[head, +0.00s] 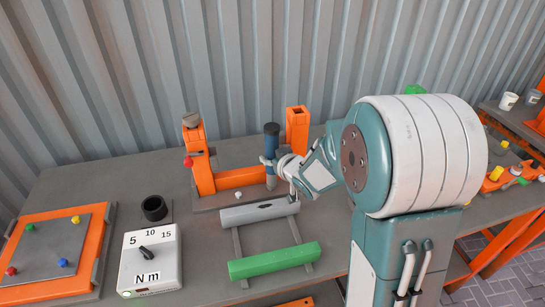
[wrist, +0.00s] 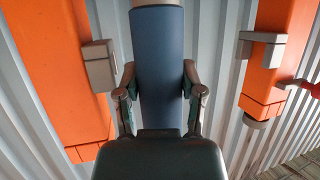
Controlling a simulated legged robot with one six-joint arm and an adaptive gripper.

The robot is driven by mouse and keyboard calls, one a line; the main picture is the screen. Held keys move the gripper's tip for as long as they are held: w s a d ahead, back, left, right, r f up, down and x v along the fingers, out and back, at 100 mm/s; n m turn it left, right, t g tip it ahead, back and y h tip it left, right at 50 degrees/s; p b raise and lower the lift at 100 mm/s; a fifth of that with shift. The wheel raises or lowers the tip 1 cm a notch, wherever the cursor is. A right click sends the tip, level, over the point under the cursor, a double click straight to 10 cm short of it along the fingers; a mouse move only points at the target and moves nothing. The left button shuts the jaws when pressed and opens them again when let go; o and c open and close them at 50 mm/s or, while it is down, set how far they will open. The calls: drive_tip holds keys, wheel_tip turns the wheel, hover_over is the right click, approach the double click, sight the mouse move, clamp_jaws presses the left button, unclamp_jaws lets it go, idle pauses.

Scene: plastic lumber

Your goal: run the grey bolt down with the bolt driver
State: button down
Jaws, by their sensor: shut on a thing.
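The bolt driver (head: 271,140) is an upright tool with a dark blue upper body and a grey lower part. It stands in front of the orange crossbar, just behind the grey plank (head: 245,214). My gripper (head: 271,163) is shut on it from the right. In the wrist view the two fingers of my gripper (wrist: 159,78) lie on either side of the blue body of the driver (wrist: 158,45). The driver's lower end is hidden there by my gripper's dark body. I cannot make out the grey bolt for certain in either view.
Orange posts (head: 200,168) and (head: 297,130) flank the driver. A green plank (head: 274,260) lies parallel to the grey one. A torque dial box (head: 150,265), a black ring (head: 154,208) and an orange-framed plate with coloured bolts (head: 45,245) stand at left. Corrugated wall behind.

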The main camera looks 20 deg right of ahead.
drive_tip(key=shift+f, duration=1.05)
idle(0.6)
drive_tip(key=shift+s+f, duration=0.15)
drive_tip(key=shift+f, duration=0.15)
idle(0.6)
drive_tip(key=shift+r, duration=0.1)
drive_tip(key=shift+w+r, duration=0.2)
drive_tip(key=shift+r, duration=2.4)
